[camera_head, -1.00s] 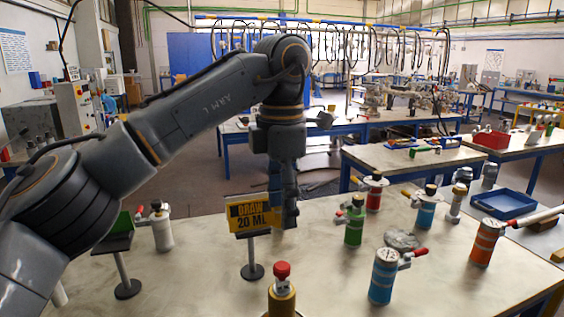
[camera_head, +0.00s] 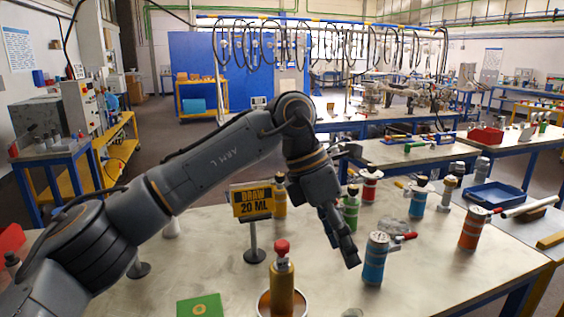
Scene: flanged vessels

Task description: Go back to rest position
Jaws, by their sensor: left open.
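My left gripper (camera_head: 342,246) hangs over the work table (camera_head: 225,262), pointing down and to the right, with its fingers apart and nothing between them. Its fingers show in front of the green vessel (camera_head: 351,212) and just left of the blue vessel (camera_head: 376,259). I cannot tell whether they touch anything. My left arm comes in from the lower left and covers part of the table's left side. My right gripper does not show.
A yellow "DRAW 20 ML" sign (camera_head: 252,203) stands left of the gripper. A gold vessel with a red top (camera_head: 282,285) stands in front. Orange (camera_head: 472,230), red (camera_head: 369,187) and light blue (camera_head: 419,199) vessels and a blue tray (camera_head: 492,196) are on the right.

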